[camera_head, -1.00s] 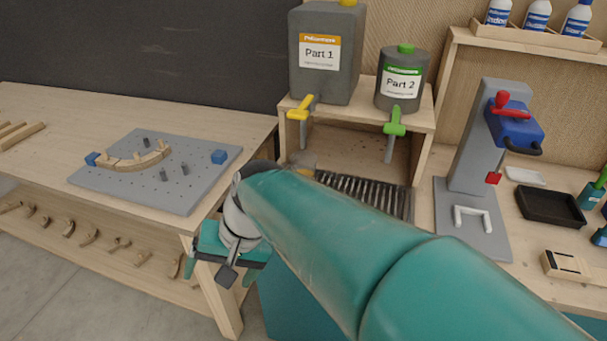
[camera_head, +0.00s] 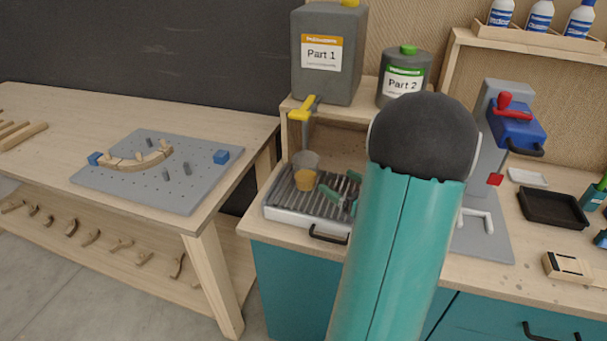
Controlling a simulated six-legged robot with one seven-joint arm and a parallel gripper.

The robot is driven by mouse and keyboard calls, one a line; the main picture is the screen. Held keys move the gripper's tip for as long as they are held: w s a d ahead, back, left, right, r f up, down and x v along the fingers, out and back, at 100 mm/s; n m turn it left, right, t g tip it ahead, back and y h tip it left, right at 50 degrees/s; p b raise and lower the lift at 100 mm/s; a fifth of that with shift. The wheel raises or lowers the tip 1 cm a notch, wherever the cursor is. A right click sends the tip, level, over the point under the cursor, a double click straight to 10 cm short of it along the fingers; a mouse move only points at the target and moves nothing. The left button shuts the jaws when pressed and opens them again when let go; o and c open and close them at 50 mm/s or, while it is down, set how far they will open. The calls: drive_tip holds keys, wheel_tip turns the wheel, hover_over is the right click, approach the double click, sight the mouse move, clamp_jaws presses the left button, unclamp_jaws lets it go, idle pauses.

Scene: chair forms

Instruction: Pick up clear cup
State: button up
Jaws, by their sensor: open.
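A small cup (camera_head: 305,180) with an amber lower part and a greyish, see-through upper part is on the slatted drip tray (camera_head: 278,207), below the yellow-handled tap (camera_head: 305,112). My gripper (camera_head: 341,189) shows just right of the cup, low over the tray. Its green fingers are open and apart from each other, with nothing seen between them. Whether a finger touches the cup cannot be told. My teal arm hides the right part of the tray and the rest of my wrist.
Jugs marked Part 1 (camera_head: 325,75) and Part 2 (camera_head: 400,82) stand on a wooden shelf above the tray. A grey peg board (camera_head: 130,185) lies on the left table. A blue and red clamp (camera_head: 515,125) and a black tray (camera_head: 552,208) are at the right.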

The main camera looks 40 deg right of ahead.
sight(316, 168)
drive_tip(key=w, duration=0.8)
drive_tip(key=shift+d, duration=0.1)
drive_tip(key=w, duration=0.2)
drive_tip(key=w+f, duration=0.1)
drive_tip(key=w, duration=0.2)
drive_tip(key=shift+w+a, duration=0.1)
drive_tip(key=shift+a, duration=0.1)
drive_tip(key=c, duration=0.9)
